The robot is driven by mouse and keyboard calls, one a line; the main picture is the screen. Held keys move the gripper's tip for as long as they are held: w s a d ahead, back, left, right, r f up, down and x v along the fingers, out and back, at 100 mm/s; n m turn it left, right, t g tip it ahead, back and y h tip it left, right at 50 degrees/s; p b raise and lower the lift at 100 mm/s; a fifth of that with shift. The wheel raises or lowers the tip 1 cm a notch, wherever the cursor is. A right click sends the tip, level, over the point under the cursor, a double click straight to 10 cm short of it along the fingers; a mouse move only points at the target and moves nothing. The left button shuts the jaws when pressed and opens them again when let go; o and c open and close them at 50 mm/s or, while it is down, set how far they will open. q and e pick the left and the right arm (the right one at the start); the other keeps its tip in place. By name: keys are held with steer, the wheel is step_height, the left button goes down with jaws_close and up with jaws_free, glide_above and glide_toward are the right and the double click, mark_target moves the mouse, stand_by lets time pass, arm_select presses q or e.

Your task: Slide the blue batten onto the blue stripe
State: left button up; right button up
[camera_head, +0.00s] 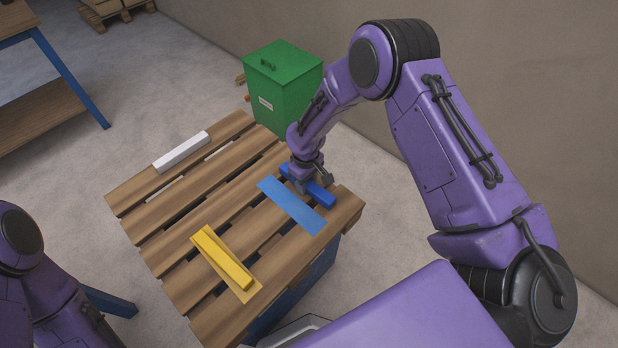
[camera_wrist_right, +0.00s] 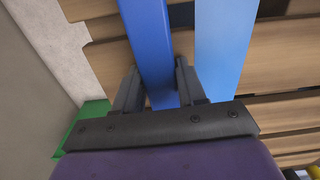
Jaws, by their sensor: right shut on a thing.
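The blue batten (camera_head: 318,193) lies on the slatted wooden table top, beside the flat light-blue stripe (camera_head: 291,206) and roughly parallel to it. In the head view it is on the stripe's upper-right side. My right gripper (camera_head: 306,183) is down at the batten, shut on it. In the right wrist view the batten (camera_wrist_right: 148,45) runs between the two fingers (camera_wrist_right: 160,90), and the stripe (camera_wrist_right: 222,45) is to its right with a narrow gap of wood between. My left arm shows at the left edge of the head view; its gripper is out of view.
A yellow batten (camera_head: 222,257) lies on a yellow stripe, slightly askew. A white batten (camera_head: 181,151) lies at the table's far left edge. A green lidded bin (camera_head: 284,85) stands behind the slatted top (camera_head: 160,250).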

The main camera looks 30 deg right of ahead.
mark_target(290, 203)
steer(key=shift+s+a+p, duration=0.3)
steer(key=shift+s+a, duration=0.1)
steer(key=shift+a, duration=0.7)
steer(key=shift+s+a+p, duration=0.25)
steer(key=shift+s+a, duration=0.15)
steer(key=shift+a, duration=0.75)
steer(key=shift+s+a+p, duration=0.3)
steer(key=shift+s+a, duration=0.1)
steer(key=shift+a, duration=0.7)
steer(key=o, duration=1.2)
step_height(290, 203, up, 11)
steer(key=shift+f, duration=0.2)
